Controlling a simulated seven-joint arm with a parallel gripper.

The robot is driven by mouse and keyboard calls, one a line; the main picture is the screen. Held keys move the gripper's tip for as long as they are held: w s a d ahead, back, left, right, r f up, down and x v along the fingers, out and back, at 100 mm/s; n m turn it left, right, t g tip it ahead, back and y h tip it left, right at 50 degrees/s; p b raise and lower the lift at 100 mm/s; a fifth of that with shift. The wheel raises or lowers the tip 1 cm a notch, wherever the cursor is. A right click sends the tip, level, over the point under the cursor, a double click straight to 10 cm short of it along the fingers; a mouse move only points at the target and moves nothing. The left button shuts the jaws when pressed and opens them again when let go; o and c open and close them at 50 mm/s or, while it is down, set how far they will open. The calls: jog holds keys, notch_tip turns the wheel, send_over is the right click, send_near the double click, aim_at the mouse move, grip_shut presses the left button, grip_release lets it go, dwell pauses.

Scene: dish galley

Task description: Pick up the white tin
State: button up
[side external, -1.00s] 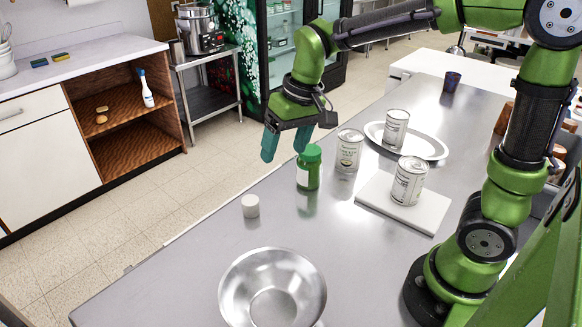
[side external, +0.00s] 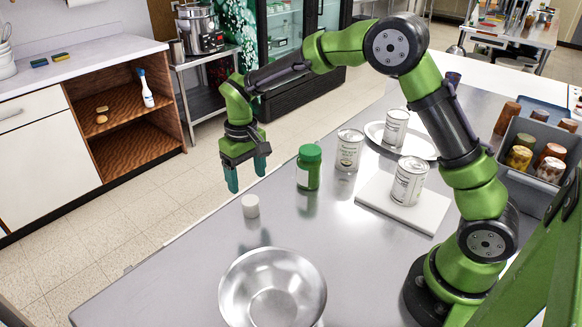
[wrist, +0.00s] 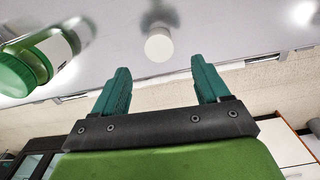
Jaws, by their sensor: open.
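The white tin (side external: 250,206) is a small, plain white cylinder standing upright on the steel counter (side external: 185,262), near the counter's far left edge. It also shows in the wrist view (wrist: 158,46), at the top middle, beyond and between the two fingers. My gripper (side external: 246,178) is open and empty, with teal fingers pointing down. It is above the tin and apart from it. In the wrist view my gripper (wrist: 159,72) has a clear gap between its fingers. Nothing hides the tin.
A green-capped jar (side external: 309,168) stands right of the tin. A metal bowl (side external: 272,290) is in front. A grey bin (side external: 525,187) holds cups.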

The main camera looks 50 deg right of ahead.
aim_at(250, 200)
notch_tip(250, 200, down, 8)
jog(key=shift+f, duration=0.1)
jog(key=c, duration=1.2)
